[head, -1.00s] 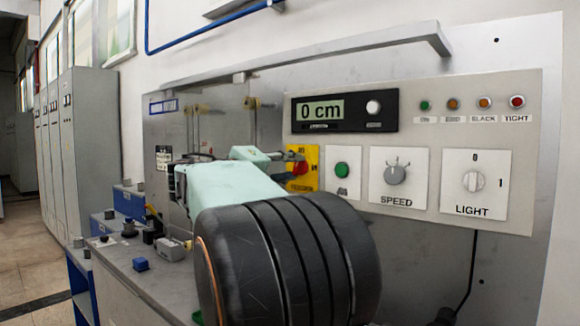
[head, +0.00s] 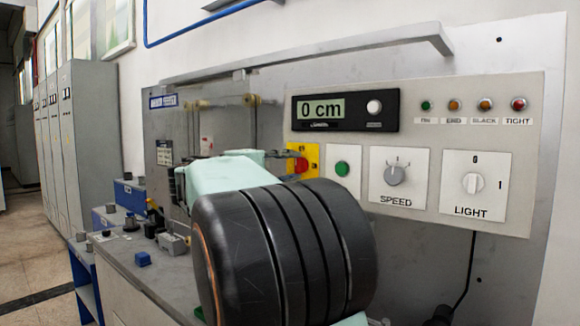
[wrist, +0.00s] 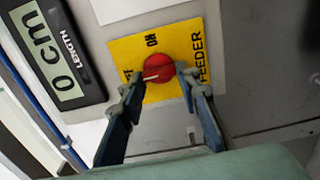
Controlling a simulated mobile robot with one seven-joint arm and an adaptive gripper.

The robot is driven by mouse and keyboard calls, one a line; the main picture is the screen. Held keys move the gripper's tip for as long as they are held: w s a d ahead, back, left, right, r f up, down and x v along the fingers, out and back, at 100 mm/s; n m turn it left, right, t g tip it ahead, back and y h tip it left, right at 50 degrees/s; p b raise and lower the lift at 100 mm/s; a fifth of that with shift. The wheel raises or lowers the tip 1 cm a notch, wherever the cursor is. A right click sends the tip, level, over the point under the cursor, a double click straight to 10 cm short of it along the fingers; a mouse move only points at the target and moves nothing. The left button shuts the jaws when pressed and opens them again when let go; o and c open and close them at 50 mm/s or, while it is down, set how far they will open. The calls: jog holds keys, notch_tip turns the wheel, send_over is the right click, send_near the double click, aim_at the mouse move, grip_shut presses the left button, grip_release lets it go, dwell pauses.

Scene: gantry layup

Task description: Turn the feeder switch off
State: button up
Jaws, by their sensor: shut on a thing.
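The feeder switch is a red round knob (wrist: 157,68) on a yellow plate (wrist: 193,40) marked FEEDER, with ON above the knob. A label at its left is partly covered by a fingertip. The white mark on the knob points left, to the side of that covered label. My gripper (wrist: 158,82) has one finger on each side of the knob and is shut on it.
The length display (head: 348,110) reads 0 cm. A green button (head: 342,168), the speed dial (head: 395,174) and the light switch (head: 473,183) sit to the right of the feeder plate. Several small blue and grey blocks lie on the bench (head: 160,275) at left.

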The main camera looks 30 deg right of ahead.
jog(key=o, duration=1.2)
jog(key=shift+c, duration=0.2)
jog(key=shift+a, duration=0.1)
jog(key=v, duration=1.2)
